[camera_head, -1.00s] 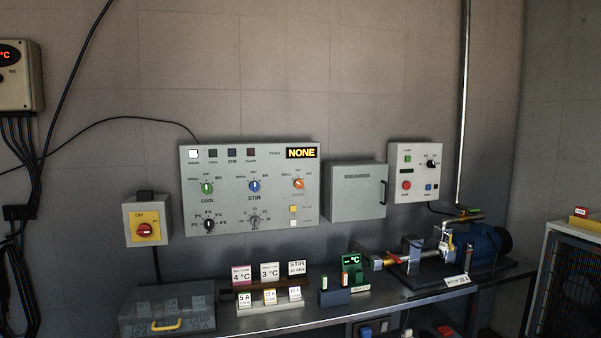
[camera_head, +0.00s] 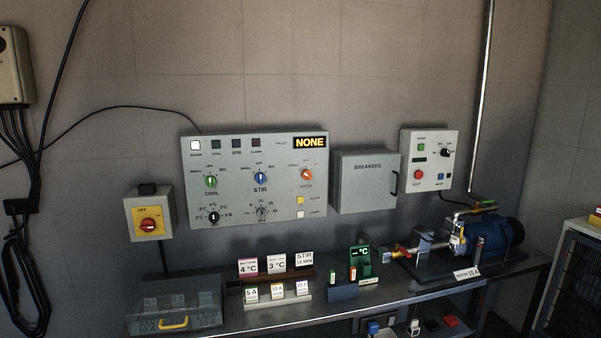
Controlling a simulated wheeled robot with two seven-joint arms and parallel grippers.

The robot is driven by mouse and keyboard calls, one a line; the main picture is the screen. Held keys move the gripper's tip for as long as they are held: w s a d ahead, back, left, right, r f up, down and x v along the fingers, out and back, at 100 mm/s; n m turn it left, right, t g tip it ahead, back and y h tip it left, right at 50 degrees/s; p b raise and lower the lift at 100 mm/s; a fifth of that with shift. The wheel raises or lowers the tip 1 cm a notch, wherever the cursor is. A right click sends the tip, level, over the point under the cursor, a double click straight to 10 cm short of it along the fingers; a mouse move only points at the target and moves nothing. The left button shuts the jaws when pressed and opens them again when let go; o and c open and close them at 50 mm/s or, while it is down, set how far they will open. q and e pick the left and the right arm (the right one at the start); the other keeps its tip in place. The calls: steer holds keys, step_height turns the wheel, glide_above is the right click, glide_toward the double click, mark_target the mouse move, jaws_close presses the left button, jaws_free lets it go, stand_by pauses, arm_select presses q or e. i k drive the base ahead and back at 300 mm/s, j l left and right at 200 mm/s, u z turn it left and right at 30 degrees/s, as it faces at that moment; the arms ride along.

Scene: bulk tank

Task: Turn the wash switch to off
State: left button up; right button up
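The large grey control panel (camera_head: 255,225) hangs on the wall with a green COOL knob (camera_head: 211,182), a blue STIR knob (camera_head: 261,179) and an orange knob (camera_head: 307,174) whose label is too blurred to read. No wash label is readable, so I cannot tell which knob is the wash switch. Neither of my grippers shows in this view.
A grey breakers box (camera_head: 366,190) hangs between the panels. A red-on-yellow rotary switch (camera_head: 149,225) is at the left. The bench (camera_head: 330,313) below carries label cards (camera_head: 277,264), a clear-lidded box (camera_head: 180,303) and a blue motor pump (camera_head: 497,236). The wall face before the panels is unobstructed.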

mark_target(306, 174)
steer(key=i+u, duration=0.15)
steer(key=i, duration=0.45)
steer(key=i+l+u, duration=0.1)
steer(key=i, duration=0.5)
steer(key=i+l+u, duration=0.15)
steer(key=i, duration=0.45)
steer(key=i+l+u, duration=0.15)
steer(key=i, duration=0.45)
